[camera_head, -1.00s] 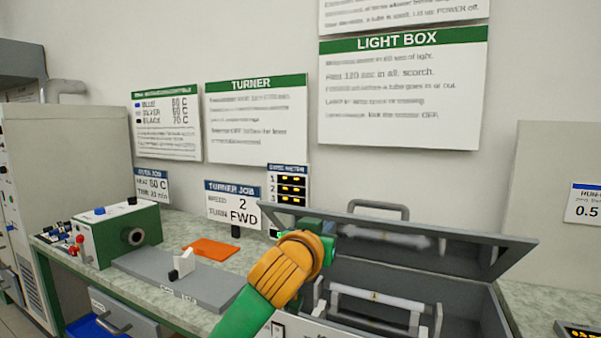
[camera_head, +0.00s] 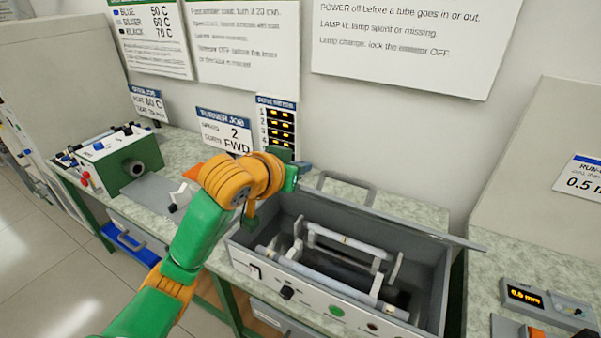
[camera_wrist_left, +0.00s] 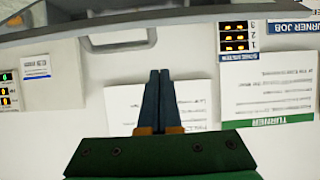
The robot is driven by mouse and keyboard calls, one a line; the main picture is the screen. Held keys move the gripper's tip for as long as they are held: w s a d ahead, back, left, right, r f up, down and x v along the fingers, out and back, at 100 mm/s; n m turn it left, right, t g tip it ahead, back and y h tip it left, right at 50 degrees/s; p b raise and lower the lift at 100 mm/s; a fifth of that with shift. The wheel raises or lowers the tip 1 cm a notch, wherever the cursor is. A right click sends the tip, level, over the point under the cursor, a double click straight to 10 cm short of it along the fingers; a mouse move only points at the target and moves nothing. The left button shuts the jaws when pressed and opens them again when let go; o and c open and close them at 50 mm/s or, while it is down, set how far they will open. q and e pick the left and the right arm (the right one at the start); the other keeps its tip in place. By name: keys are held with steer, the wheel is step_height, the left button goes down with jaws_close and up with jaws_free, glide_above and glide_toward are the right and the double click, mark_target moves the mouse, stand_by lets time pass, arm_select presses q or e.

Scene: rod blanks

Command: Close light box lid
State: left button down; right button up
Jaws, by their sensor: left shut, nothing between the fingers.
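The light box (camera_head: 318,304) is an open grey box on the bench, with rod holders and pale tubes inside. Its lid (camera_head: 400,222) is raised and shows almost edge-on in the head view, with its loop handle (camera_head: 345,186) behind that edge. The lid edge also crosses the top of the left wrist view (camera_wrist_left: 215,12), with the handle (camera_wrist_left: 121,40) below it. My left gripper (camera_head: 304,168) is shut and empty near the lid's left end; contact cannot be told. Its fingertips (camera_wrist_left: 160,72) are together in the wrist view. My right gripper is out of view.
A green turner unit (camera_head: 118,165) stands at the left of the bench. Small job signs (camera_head: 224,132) and a meter display (camera_head: 277,125) stand behind my left gripper. A panel with an amber display (camera_head: 525,297) lies on the right-hand bench.

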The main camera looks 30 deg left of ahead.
mark_target(307, 191)
arm_select(q)
steer(key=p+x, duration=0.1)
steer(key=x, duration=0.5)
steer(key=shift+w, duration=0.1)
steer(key=s+f, duration=0.1)
steer(key=s+f+p, duration=0.1)
steer(key=shift+f+p, duration=0.3)
steer(key=shift+f, duration=0.05)
steer(key=shift+s+f, duration=0.2)
steer(key=shift+s, duration=0.2)
steer(key=shift+w, duration=0.1)
